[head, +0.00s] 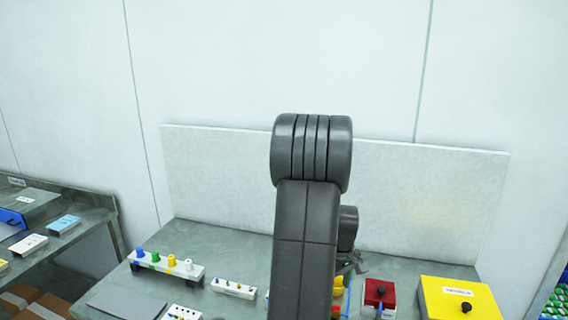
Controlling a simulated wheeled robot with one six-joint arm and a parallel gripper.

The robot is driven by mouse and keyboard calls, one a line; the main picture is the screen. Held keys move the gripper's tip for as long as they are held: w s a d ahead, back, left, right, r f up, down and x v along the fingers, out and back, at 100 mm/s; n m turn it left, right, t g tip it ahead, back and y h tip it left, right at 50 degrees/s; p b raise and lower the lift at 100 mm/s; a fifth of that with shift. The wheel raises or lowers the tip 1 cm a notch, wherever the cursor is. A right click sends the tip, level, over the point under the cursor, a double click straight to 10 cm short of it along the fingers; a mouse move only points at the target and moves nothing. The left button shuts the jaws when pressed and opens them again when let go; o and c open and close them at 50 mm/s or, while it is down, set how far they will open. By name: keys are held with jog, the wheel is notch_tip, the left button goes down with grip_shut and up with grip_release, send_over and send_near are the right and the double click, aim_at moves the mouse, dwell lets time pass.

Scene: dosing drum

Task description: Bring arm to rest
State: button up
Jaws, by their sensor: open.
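My arm rises in the middle of the head view, dark grey, and hides the middle of the bench (215,238). My gripper (358,264) shows only in part, small and dark, just right of the arm, above the back part of the bench. Its jaws are open. I see nothing between them, though much of the gripper is hidden behind the arm.
A pale panel (420,200) stands behind. A side table (75,235) is at left.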

jog(key=shift+r, duration=2.3)
jog(key=shift+r, duration=0.1)
